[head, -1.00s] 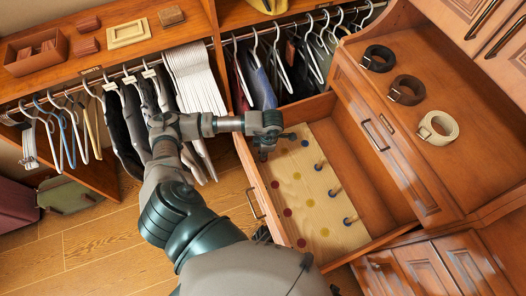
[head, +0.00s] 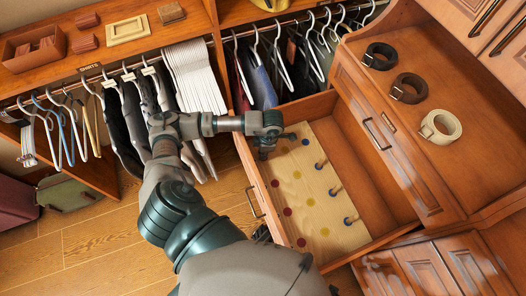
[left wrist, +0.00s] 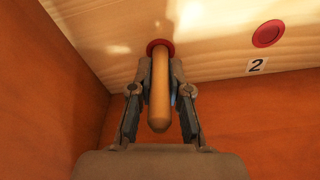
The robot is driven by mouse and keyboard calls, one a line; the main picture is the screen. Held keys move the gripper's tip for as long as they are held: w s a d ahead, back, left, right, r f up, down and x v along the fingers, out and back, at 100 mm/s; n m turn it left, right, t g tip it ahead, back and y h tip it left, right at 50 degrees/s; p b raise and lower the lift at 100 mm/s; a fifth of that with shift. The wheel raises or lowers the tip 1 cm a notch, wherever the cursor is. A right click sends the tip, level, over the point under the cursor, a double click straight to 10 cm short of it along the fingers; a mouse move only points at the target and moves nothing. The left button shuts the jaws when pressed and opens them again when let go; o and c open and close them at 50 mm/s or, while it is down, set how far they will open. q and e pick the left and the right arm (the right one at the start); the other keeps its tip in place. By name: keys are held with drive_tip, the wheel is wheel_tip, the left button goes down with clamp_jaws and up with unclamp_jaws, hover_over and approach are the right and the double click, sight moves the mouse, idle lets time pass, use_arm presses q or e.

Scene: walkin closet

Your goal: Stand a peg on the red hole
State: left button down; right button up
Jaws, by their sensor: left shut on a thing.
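A pale wooden board (head: 318,208) lies in the open drawer, with red, yellow and blue holes. My left gripper (left wrist: 160,85) is shut on a wooden peg (left wrist: 159,105); in the head view the gripper (head: 268,148) is over the board's far left corner. In the left wrist view the peg's far end meets a red hole (left wrist: 153,43); I cannot tell how deep it sits. Another red hole (left wrist: 267,34), near the label "2", is empty. Several pegs (head: 337,190) stand along the board's right side. My right gripper is not in view.
The drawer's walls (head: 266,206) surround the board, with bare floor (head: 375,185) on its right. Hanging clothes (head: 190,80) are close behind my left arm. Rolled belts (head: 440,125) lie on the cabinet at right.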

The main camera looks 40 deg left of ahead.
use_arm(q)
drive_tip(key=c, duration=1)
unclamp_jaws()
drive_tip(key=shift+c, duration=0.2)
wheel_tip(320, 180, up, 12)
drive_tip(key=w+d, duration=0.1)
drive_tip(key=shift+w, duration=0.15)
drive_tip(key=shift+f, duration=0.1)
